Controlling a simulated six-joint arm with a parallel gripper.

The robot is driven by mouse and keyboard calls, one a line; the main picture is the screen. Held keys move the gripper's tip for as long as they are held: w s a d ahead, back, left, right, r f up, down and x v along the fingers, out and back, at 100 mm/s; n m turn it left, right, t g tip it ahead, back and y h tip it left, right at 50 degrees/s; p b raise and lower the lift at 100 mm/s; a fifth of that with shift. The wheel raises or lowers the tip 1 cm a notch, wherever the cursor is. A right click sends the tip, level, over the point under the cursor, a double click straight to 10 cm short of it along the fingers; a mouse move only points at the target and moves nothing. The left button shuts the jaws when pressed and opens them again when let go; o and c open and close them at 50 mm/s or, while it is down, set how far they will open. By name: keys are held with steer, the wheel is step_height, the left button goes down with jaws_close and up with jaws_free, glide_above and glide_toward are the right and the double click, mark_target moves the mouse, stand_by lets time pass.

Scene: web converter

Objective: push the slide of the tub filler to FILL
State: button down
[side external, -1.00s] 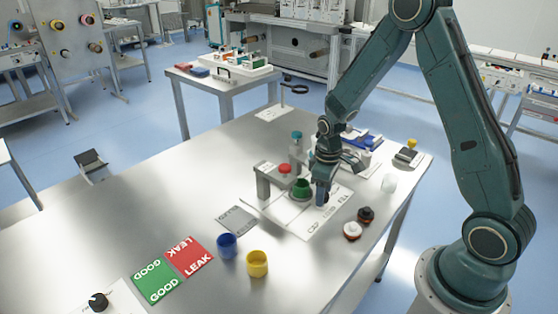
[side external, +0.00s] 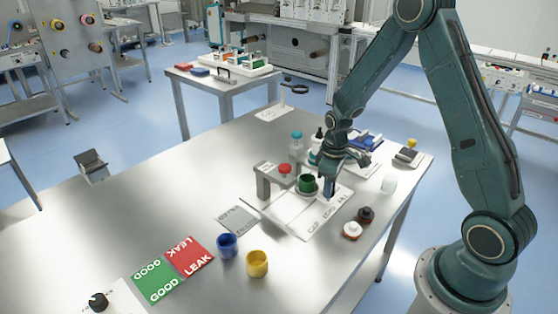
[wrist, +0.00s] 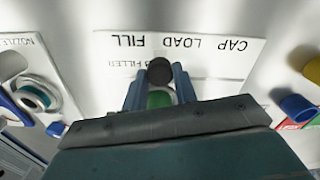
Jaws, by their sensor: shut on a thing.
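The tub filler has a white base plate (side external: 300,222) printed CAP, LOAD, FILL and a grey bridge (side external: 264,186) with a red button (side external: 285,169). A green tub (side external: 306,185) stands beside the bridge; green also shows between my fingers in the wrist view (wrist: 160,99). My gripper (side external: 330,190) is low over the plate, just right of the tub. In the wrist view my gripper (wrist: 159,82) is shut on the slide's dark round knob (wrist: 159,70), which lies between the words FILL and LOAD. The rest of the slide is mostly hidden.
A blue cup (side external: 227,246) and a yellow cup (side external: 257,264) stand in front, near the green GOOD (side external: 156,280) and red LEAK (side external: 189,257) cards. Dark and white caps (side external: 352,231) lie right of the plate. A teal-topped bottle (side external: 296,145) stands behind.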

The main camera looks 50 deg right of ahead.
steer(key=d, duration=0.5)
steer(key=shift+d, duration=0.1)
steer(key=c, duration=1.1)
jaws_free()
steer(key=shift+c, duration=0.2)
steer(key=shift+o, duration=0.2)
steer(key=shift+r, duration=0.1)
step_height(320, 180, up, 14)
